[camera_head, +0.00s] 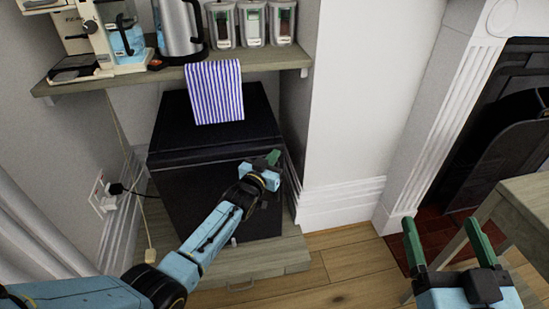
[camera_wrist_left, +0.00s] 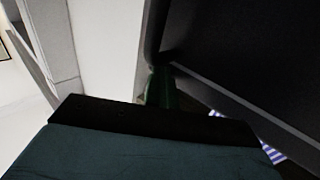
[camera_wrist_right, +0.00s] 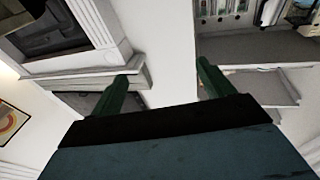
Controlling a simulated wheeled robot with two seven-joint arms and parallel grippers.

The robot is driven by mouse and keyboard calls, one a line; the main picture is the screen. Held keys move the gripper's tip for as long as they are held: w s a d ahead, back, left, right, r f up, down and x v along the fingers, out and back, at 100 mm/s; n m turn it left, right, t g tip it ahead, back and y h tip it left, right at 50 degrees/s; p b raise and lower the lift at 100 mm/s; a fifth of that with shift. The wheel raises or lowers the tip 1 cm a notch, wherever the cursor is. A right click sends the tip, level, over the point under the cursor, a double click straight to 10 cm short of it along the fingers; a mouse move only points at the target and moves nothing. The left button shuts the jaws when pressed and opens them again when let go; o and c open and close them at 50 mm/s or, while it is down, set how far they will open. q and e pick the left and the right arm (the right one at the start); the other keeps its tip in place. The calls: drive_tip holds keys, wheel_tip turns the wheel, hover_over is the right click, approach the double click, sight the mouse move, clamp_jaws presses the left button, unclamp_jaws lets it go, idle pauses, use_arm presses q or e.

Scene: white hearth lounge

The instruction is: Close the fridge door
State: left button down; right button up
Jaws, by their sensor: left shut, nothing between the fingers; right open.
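The black fridge (camera_head: 215,120) stands under the wooden shelf. Its door (camera_head: 190,195) faces me and looks flush or nearly flush with the body; a thin seam shows along its top, and I cannot tell whether it is fully shut. My left gripper (camera_head: 273,157) is shut and empty at the upper right edge of the door, its arm crossing in front of the door. In the left wrist view its fingers (camera_wrist_left: 161,86) are close beside a dark fridge panel (camera_wrist_left: 250,60); contact is unclear. My right gripper (camera_head: 441,230) is open and empty, away from the fridge at lower right.
A striped cloth (camera_head: 214,92) hangs over the shelf edge (camera_head: 150,80). A kettle (camera_head: 181,30), coffee machine (camera_head: 110,40) and canisters (camera_head: 252,22) stand on the shelf. A wooden table (camera_head: 525,205) and fireplace (camera_head: 500,120) are at right. The wooden floor (camera_head: 345,275) between is clear.

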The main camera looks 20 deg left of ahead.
use_arm(q)
drive_tip(key=shift+w+a+r, duration=0.25)
drive_tip(key=shift+a+r, duration=0.05)
drive_tip(key=shift+r, duration=0.05)
drive_tip(key=s, duration=0.1)
drive_tip(key=s+d+p, duration=0.2)
drive_tip(key=shift+s+d+f, duration=0.25)
drive_tip(key=shift+s+f, duration=0.05)
drive_tip(key=shift+s, duration=0.05)
drive_tip(key=s+d+p, duration=0.4)
drive_tip(key=s+d, duration=0.1)
drive_tip(key=s, duration=0.4)
use_arm(e)
drive_tip(key=s+d+f+g+h, duration=0.2)
drive_tip(key=s+d+f+g, duration=0.2)
drive_tip(key=f, duration=0.5)
drive_tip(key=s+d+f+g+h, duration=0.2)
drive_tip(key=s+d+f+g, duration=0.1)
drive_tip(key=s+f+g, duration=0.6)
drive_tip(key=shift+s+d+f+m+g+h, duration=0.3)
drive_tip(key=shift+d+m+g+h, duration=0.1)
drive_tip(key=shift+g, duration=0.9)
use_arm(q)
drive_tip(key=shift+f, duration=0.1)
